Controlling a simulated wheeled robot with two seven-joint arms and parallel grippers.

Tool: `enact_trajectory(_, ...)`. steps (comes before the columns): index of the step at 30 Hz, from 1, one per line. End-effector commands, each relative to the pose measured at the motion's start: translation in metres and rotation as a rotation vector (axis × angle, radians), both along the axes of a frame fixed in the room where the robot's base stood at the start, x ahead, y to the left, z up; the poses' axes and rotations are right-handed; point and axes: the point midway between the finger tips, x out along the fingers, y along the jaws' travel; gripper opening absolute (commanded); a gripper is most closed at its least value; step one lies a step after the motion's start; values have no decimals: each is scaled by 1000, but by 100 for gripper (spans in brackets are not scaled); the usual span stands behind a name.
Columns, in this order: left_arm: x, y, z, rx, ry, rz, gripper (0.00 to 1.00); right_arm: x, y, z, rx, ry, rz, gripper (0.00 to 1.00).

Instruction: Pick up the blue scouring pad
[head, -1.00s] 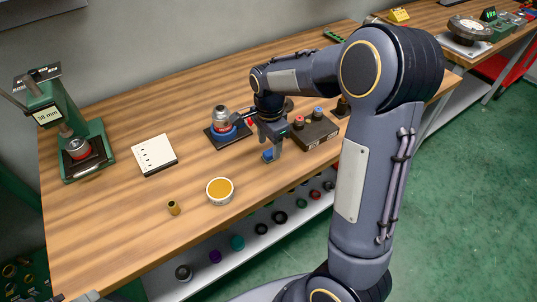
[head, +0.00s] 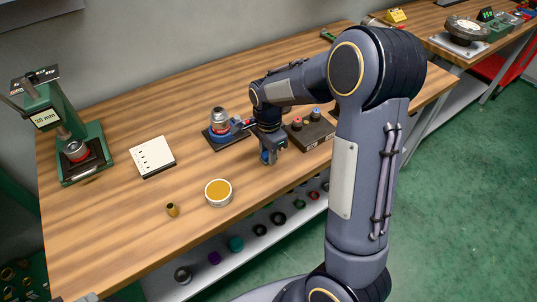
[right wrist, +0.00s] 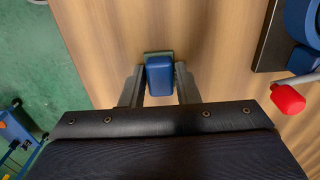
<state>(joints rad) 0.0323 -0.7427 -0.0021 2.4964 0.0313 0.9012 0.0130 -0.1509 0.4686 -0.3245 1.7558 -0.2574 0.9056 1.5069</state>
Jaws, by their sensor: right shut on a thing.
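The blue scouring pad (right wrist: 160,76) is a small blue block with a dark greenish edge at its far end. It sits between the two fingers of my right gripper (right wrist: 160,84), which is shut on it. In the head view the pad (head: 265,157) shows under the right gripper (head: 270,158), at the wooden table's top near its front edge. I cannot tell whether it still touches the table. Only a small piece at the bottom left edge of the head view may be my left gripper (head: 90,297); its fingers are hidden.
A round yellow-topped tin (head: 218,192), a brass fitting (head: 172,210), a white card (head: 152,157) and a green press (head: 62,140) stand leftward.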

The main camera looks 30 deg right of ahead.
Motion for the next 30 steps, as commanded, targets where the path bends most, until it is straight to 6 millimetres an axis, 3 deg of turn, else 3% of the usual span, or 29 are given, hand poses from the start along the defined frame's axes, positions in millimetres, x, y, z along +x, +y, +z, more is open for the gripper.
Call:
enact_trajectory(8, 0, 0, 1, 0, 0, 0, 36, 1, 0, 11, 0, -3, 0, 6)
enact_trajectory(13, 0, 0, 1, 0, 0, 0, 36, 0, 0, 36, 0, -5, 0, 6)
enact_trajectory(21, 0, 0, 0, 0, 0, 0, 36, -53, 16, 97, 3, -8, 4, 6)
enact_trajectory(30, 0, 0, -5, 0, 0, 0, 36, -115, 34, 121, 0, -4, 2, 6)
